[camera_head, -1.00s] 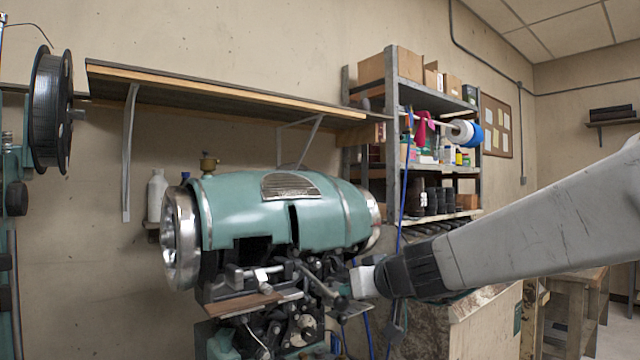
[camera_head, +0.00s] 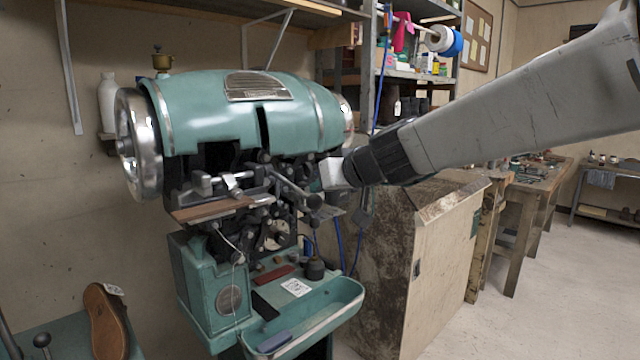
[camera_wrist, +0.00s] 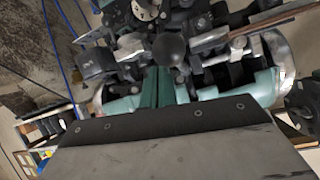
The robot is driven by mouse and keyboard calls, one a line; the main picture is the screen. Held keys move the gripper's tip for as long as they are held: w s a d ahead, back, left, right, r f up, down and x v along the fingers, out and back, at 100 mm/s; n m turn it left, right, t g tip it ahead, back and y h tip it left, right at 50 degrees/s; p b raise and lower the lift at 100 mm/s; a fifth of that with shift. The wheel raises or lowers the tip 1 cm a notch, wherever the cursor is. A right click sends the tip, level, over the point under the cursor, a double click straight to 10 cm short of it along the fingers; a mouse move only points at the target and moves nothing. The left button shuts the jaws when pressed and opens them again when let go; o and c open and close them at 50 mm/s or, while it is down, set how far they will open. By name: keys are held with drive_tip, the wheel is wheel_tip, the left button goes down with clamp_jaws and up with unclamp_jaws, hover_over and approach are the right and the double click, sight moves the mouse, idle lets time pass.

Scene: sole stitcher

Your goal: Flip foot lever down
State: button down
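The teal sole stitcher (camera_head: 240,105) stands left of centre in the head view. A dark lever arm with a round black knob (camera_head: 315,200) sticks out from its front, below the teal housing. A round black knob also shows close up in the wrist view (camera_wrist: 168,48). I cannot tell whether this is the foot lever. My gripper (camera_head: 332,173) is at the machine's right front, just above and right of the knob. Its fingers are not clear in either view, and I cannot tell whether it touches anything.
A teal tray (camera_head: 335,305) juts out low at the machine's front. A worn cabinet (camera_head: 440,270) stands right of it, with a workbench (camera_head: 530,195) behind. Blue cables hang behind my gripper. Floor is open at right.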

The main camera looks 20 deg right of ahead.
drive_tip(key=s+d, duration=0.3)
drive_tip(key=s, duration=0.8)
drive_tip(key=shift+s, duration=0.3)
drive_tip(key=shift+d+f, duration=0.1)
drive_tip(key=s+a+f+m+g+y, duration=0.1)
drive_tip(key=s+a+f+g, duration=0.15)
drive_tip(key=s+f, duration=0.2)
drive_tip(key=s+a+f+m+g, duration=0.1)
drive_tip(key=s+f+g, duration=0.3)
drive_tip(key=s, duration=0.1)
drive_tip(key=s+d+f+g+h, duration=0.2)
drive_tip(key=s, duration=0.4)
drive_tip(key=s+d+f+g+h, duration=0.2)
drive_tip(key=s, duration=0.3)
drive_tip(key=shift+s+f+h, duration=0.25)
drive_tip(key=shift+s+h, duration=0.1)
drive_tip(key=shift+h, duration=0.05)
